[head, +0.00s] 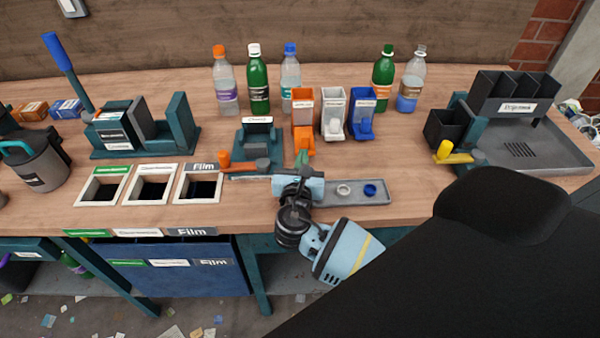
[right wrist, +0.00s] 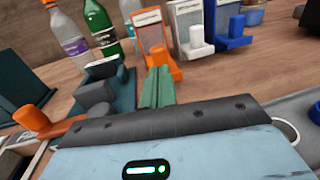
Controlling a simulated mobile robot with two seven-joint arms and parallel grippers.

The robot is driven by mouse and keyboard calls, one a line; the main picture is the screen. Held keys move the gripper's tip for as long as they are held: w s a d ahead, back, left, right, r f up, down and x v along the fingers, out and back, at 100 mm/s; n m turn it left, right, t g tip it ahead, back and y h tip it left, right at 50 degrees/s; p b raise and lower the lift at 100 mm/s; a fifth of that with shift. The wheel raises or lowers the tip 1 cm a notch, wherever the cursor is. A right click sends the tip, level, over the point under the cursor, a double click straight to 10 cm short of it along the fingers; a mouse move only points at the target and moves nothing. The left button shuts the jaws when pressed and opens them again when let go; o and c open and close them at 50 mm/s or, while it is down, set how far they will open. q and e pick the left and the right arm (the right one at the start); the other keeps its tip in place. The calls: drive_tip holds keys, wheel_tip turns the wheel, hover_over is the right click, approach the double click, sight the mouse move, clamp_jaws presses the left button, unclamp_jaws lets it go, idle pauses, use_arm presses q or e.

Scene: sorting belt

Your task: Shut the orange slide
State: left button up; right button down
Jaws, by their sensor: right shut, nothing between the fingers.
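The orange dispenser (head: 302,104) stands at the left end of a row of three; it also shows in the right wrist view (right wrist: 150,28). Its orange slide (head: 304,140) sticks out at the foot, farther forward than the white and blue ones. The slide's knob (right wrist: 158,56) shows just beyond my fingers in the right wrist view. My right gripper (head: 302,159) is shut and empty, its green fingertips (right wrist: 158,82) pointing at the slide from the front. I cannot tell whether they touch it. My left gripper is not in view.
The white dispenser (head: 333,105) and blue dispenser (head: 362,104) stand close on the right. A teal fixture with an orange lever (head: 238,166) is close on the left. A grey tray (head: 355,199) lies beside and under my gripper. Bottles (head: 258,82) stand behind.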

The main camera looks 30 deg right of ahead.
drive_tip(key=shift+x, duration=1.35)
